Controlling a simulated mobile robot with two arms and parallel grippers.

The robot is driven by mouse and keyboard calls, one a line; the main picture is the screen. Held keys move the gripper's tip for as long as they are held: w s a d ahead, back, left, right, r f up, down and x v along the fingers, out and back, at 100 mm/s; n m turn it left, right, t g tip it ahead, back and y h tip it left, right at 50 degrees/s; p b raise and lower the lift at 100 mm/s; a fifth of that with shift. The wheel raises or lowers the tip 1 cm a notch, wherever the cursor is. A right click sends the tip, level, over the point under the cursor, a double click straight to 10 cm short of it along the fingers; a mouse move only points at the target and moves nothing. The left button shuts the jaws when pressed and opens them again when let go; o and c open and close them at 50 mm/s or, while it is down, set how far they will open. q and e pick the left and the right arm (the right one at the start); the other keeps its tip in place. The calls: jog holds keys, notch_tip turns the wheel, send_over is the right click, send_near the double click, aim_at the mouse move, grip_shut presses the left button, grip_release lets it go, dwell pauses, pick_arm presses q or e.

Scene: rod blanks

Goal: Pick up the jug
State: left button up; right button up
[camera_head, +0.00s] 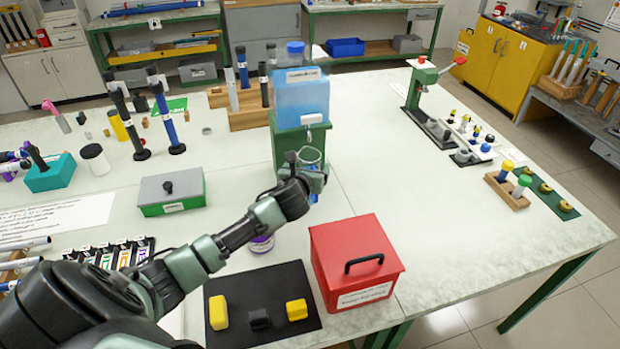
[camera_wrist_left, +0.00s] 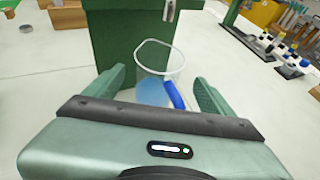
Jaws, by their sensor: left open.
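The jug is a clear, see-through vessel with a blue handle. In the left wrist view the jug (camera_wrist_left: 160,58) stands upright in front of a green stand, its blue handle (camera_wrist_left: 175,95) turned toward me. In the head view the jug (camera_head: 311,156) shows just beyond my left gripper, below the tap of the blue water tank, its lower part partly hidden by the gripper. My left gripper (camera_head: 316,178) is open. In the wrist view its green fingers (camera_wrist_left: 160,86) lie either side of the handle and lower jug; I see no contact. My right gripper is not in view.
The blue water tank (camera_head: 302,98) stands on its green stand (camera_head: 287,149) right behind the jug. A red box (camera_head: 340,245) with a black handle sits nearer me on the right. A grey-lidded green box (camera_head: 171,191) lies left. The table right of the jug is clear.

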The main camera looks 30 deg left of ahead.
pick_arm(q)
jog(key=x, duration=0.4)
jog(key=shift+s+a+f, duration=0.15)
jog(key=shift+s+f, duration=0.05)
jog(key=shift+w+a+f, duration=0.1)
jog(key=shift+w+f, duration=0.05)
jog(key=shift+w, duration=0.25)
jog(key=shift+c, duration=1.2)
jog(key=c, duration=1.5)
grip_shut()
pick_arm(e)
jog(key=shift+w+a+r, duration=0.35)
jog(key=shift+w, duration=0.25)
